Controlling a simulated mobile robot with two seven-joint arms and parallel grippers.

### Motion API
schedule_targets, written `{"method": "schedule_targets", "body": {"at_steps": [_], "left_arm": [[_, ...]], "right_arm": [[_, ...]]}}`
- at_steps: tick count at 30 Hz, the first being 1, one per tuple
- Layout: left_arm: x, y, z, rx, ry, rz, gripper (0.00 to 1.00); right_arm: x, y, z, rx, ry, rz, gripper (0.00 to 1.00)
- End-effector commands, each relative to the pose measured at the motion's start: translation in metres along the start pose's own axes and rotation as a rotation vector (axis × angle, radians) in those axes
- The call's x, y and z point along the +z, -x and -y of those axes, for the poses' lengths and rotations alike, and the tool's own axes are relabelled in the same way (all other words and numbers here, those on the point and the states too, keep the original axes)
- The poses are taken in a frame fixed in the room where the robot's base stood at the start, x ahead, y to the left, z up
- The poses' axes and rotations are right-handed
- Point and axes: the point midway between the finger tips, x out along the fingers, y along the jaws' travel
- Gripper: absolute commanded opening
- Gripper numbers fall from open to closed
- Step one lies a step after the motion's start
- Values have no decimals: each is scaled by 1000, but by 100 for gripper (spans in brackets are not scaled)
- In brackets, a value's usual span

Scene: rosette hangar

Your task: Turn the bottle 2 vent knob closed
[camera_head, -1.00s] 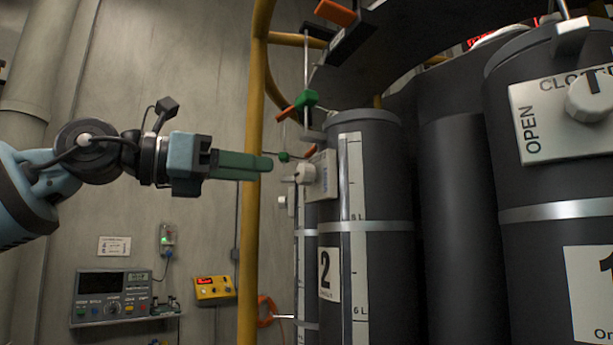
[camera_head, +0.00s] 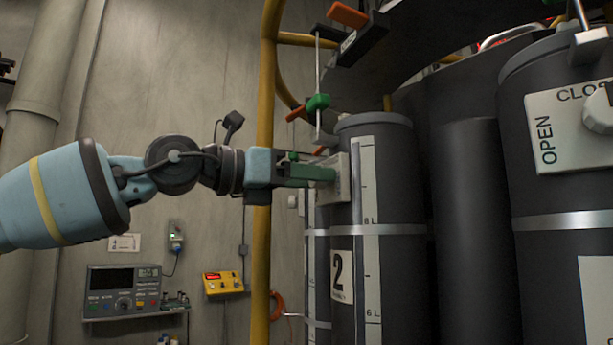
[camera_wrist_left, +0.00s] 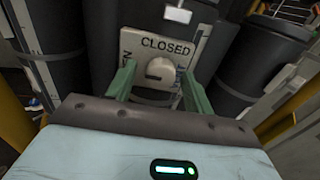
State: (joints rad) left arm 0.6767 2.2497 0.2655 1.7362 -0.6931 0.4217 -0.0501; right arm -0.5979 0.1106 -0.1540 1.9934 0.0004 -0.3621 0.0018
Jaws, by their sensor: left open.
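Bottle 2 (camera_head: 388,268) is a dark grey cylinder with a white "2" label and a scale strip. Its vent plate (camera_head: 343,178) faces left near the top; in the left wrist view the plate (camera_wrist_left: 185,47) reads "CLOSED" along its upper edge. The round pale vent knob (camera_wrist_left: 160,72) shows there between the two green fingers; in the head view the fingers hide it. My left gripper (camera_head: 325,173) is open, its fingertips at the plate, one on each side of the knob (camera_wrist_left: 159,80). I cannot tell whether they touch the knob. My right gripper is not in view.
A yellow post (camera_head: 263,250) stands just behind my left gripper. Bottle 1 (camera_head: 560,245), with its own OPEN/CLOSED plate (camera_head: 570,130), stands at the right. A green clamp (camera_head: 318,102) and a dark bracket with an orange handle (camera_head: 348,15) hang above. Grey (camera_head: 122,292) and yellow (camera_head: 222,282) instruments are on the left wall.

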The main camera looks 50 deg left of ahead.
Motion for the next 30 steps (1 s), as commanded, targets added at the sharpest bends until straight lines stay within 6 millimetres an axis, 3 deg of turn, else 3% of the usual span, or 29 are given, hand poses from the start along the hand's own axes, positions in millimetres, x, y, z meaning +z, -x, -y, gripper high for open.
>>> {"method": "schedule_targets", "body": {"at_steps": [7, 17, 30], "left_arm": [[0, 0, 0, 0, 0, 0, 49], [0, 0, 0, 0, 0, 0, 7], [-1, -1, 0, -1, -106, 0, 7]], "right_arm": [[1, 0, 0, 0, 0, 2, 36], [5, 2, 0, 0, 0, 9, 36], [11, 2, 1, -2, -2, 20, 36]]}}
